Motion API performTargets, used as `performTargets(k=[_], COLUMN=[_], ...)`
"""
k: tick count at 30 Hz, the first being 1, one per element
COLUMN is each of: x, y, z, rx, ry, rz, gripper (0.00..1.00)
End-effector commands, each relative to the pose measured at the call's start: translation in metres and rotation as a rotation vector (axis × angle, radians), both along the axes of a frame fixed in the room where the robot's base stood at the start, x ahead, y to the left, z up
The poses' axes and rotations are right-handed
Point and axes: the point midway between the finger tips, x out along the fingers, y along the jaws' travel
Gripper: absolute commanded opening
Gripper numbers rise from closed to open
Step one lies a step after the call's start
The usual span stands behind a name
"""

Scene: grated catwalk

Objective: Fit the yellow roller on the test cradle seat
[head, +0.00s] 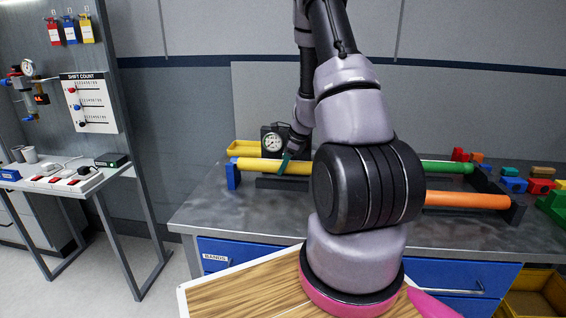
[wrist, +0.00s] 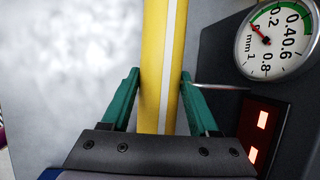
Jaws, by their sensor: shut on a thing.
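The yellow roller (head: 258,164) lies level, left to right, over the workbench in the head view. It also shows in the wrist view (wrist: 163,60), with a white stripe along it. My gripper (head: 287,159) has its green fingers on either side of the roller and is shut on it; the fingers show in the wrist view (wrist: 160,85). The test cradle has a blue end support (head: 233,175) at the roller's left end and a dark base (head: 270,183) below. Whether the roller rests on the seat is unclear. My arm hides the right end.
A dial gauge (head: 273,141) stands just behind the roller; its dial (wrist: 272,40) is close at the right in the wrist view. An orange roller (head: 467,200) and a green roller (head: 447,167) lie in a dark rack at right. Coloured blocks (head: 514,184) lie beyond. The bench's front left is clear.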

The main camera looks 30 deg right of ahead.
Motion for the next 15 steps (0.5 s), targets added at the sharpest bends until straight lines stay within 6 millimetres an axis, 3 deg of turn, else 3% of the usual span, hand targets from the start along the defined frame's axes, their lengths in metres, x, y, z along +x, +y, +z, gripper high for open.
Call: performTargets(k=[15], x=[0.0005], y=[0.0002], z=[-0.0064], rx=[0.0], ry=[-0.001], rz=[0.0], gripper=[0.0])
